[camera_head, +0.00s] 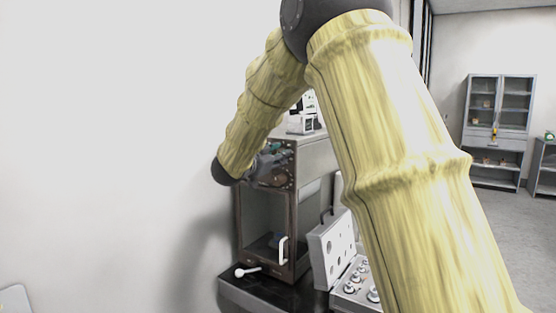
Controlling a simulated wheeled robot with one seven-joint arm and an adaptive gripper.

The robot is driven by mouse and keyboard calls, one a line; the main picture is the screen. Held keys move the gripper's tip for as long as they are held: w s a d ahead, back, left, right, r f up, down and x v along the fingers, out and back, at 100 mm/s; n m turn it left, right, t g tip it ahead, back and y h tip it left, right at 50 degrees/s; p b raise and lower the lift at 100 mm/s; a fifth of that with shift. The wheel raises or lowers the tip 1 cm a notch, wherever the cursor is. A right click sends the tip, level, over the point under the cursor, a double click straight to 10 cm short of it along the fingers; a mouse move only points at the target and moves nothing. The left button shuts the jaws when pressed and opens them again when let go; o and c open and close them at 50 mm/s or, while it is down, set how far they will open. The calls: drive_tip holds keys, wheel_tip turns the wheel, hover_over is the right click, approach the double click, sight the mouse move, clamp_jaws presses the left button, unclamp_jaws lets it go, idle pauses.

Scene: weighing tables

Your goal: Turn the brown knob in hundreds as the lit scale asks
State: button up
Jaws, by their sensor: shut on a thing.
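My gripper (266,164) is small and partly seen at the end of my yellow arm, at the upper front of a tall brown-grey cabinet (313,154). It is shut at the cabinet's control panel (288,150). The brown knob is mostly hidden by the gripper and cannot be made out clearly; the gripper appears to be closed on it. A white device (302,123) stands on top of the cabinet, partly behind my arm. Whether it is the lit scale, and any reading on it, cannot be told.
The cabinet has a glass door with a white handle (283,250). A white-knobbed lever (246,271) lies on the black table (262,290). A shelf cabinet (498,125) is far back. My arm blocks the middle.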

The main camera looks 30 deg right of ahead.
idle(0.3)
drive_tip(key=o, duration=1)
drive_tip(key=v, duration=1.2)
drive_tip(key=shift+f, duration=0.1)
idle(0.7)
